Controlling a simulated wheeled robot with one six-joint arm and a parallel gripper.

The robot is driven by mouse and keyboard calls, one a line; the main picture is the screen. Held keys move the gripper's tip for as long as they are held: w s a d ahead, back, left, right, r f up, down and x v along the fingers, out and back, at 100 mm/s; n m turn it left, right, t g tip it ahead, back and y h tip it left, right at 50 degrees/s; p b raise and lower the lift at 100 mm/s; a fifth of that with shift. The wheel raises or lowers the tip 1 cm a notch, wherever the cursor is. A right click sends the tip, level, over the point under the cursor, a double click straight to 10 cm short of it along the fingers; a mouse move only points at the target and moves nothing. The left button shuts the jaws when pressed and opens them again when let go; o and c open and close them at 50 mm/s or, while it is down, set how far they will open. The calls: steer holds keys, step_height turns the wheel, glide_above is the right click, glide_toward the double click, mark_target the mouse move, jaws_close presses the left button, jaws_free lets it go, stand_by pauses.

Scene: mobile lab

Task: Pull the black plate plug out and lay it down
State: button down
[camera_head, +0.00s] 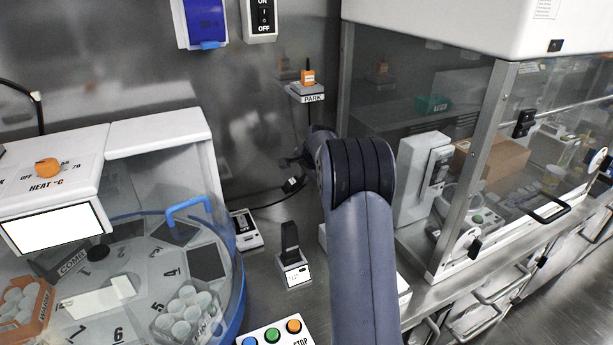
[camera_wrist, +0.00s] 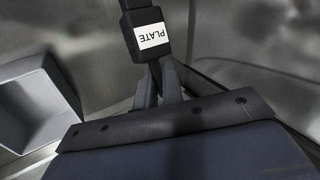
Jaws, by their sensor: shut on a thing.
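The black plate plug (camera_wrist: 147,36) has a white label reading PLATE and shows at the top of the wrist view. The fingers of my gripper (camera_wrist: 160,84) are closed together on its near end. In the head view the black plug (camera_head: 293,185) is small, just below my gripper (camera_head: 291,163), near the steel back wall. A dark cable runs from it down left along the bench. No socket shows around the plug in the wrist view. My arm hides part of the area to its right.
A white stand (camera_head: 294,271) with an upright black piece stands on the bench below. A shelf labelled PARK (camera_head: 307,93) holds an orange plug (camera_head: 308,77). A domed machine (camera_head: 150,140) is left, a glass cabinet (camera_head: 470,150) right. Some bare bench lies between.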

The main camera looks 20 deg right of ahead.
steer(key=shift+f+b, duration=4.95)
steer(key=shift+f, duration=1.3)
steer(key=c, duration=1.5)
jaws_free()
steer(key=shift+o, duration=0.2)
steer(key=v, duration=1)
steer(key=shift+s+r, duration=0.25)
steer(key=shift+r, duration=0.05)
